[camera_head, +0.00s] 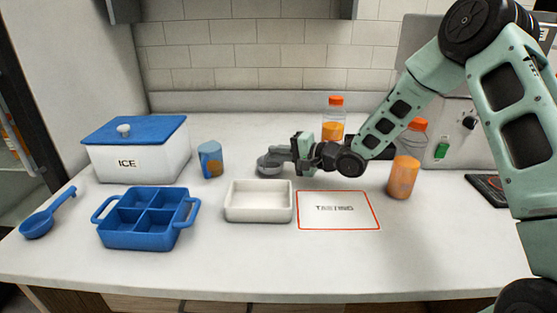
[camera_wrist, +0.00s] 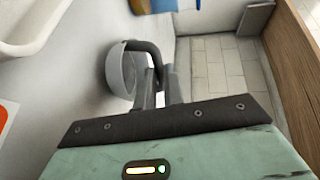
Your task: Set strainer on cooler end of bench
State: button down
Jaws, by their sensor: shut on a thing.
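The strainer (camera_head: 270,163) is a small grey bowl near the middle of the bench (camera_head: 240,280), right of the blue-orange can. In the wrist view the strainer's bowl (camera_wrist: 121,72) shows with a dark curved handle. My gripper (camera_head: 290,152) is shut on the strainer's handle; its fingers also show in the wrist view (camera_wrist: 160,88). I cannot tell whether the bowl touches the bench or hangs just above it. The white cooler (camera_head: 138,161), marked ICE, stands with its blue lid on at the bench's left end.
A blue four-compartment tray (camera_head: 146,244) and a blue ladle (camera_head: 38,225) lie before the cooler. The can (camera_head: 210,160) stands between cooler and strainer. A white tray (camera_head: 258,220), a tasting mat (camera_head: 339,225) and orange bottles (camera_head: 403,178) (camera_head: 333,130) are nearby. The front strip is clear.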

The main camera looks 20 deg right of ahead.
jog(key=shift+f, duration=0.75)
jog(key=shift+f, duration=0.1)
jog(key=c, duration=1.5)
grip_release()
jog(key=shift+s+d, duration=0.1)
jog(key=shift+d, duration=0.05)
jog(key=v, duration=0.7)
jog(key=shift+s, duration=0.1)
